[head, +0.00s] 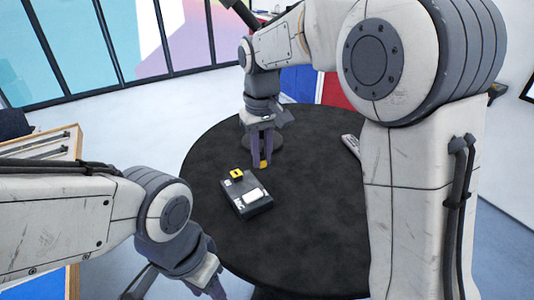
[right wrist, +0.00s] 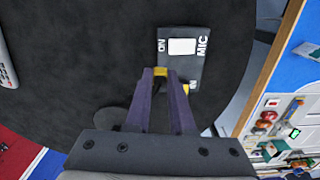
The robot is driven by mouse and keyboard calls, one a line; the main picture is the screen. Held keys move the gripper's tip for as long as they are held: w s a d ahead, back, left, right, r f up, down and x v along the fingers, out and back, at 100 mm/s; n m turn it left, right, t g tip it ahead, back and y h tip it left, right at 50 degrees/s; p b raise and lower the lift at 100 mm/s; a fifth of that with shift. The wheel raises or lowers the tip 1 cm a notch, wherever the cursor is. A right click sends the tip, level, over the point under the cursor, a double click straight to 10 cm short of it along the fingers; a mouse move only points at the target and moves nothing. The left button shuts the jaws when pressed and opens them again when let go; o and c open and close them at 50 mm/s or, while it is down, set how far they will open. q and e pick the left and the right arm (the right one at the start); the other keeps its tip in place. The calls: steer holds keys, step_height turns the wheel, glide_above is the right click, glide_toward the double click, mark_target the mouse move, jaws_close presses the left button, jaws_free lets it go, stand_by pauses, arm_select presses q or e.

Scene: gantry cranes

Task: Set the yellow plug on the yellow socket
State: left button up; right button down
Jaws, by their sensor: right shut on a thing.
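The yellow plug (head: 263,164) is between the fingertips of my right gripper (head: 262,157), which is shut on it. In the right wrist view the plug (right wrist: 161,72) shows at the fingertips (right wrist: 161,76). A dark box (head: 256,208) with a white panel lies on the round table. The yellow socket (head: 236,174) is at the box's far left corner; the plug is apart from it, to its right. In the right wrist view the socket (right wrist: 191,86) is partly hidden by a finger. My left gripper (head: 214,286) is low at the front, its opening unclear.
The round black table (head: 310,245) is mostly clear. A dark disc (head: 268,140) lies behind the right gripper. A grey remote-like object (head: 351,145) is at the table's right, partly hidden by my right arm. A wooden-edged unit (head: 60,145) stands at the left.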

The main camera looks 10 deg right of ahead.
steer(key=p, duration=0.3)
glide_above(236, 173)
steer(key=s+d, duration=0.1)
steer(key=s, duration=0.1)
steer(key=shift+w+f, duration=0.1)
steer(key=shift+w, duration=0.25)
stand_by(0.4)
stand_by(0.6)
steer(key=shift+w+a+f+p, duration=0.45)
steer(key=shift+w+p, duration=0.15)
stand_by(0.4)
steer(key=shift+f+b, duration=0.55)
steer(key=shift+f, duration=0.9)
stand_by(1.0)
steer(key=shift+f, duration=0.5)
stand_by(1.8)
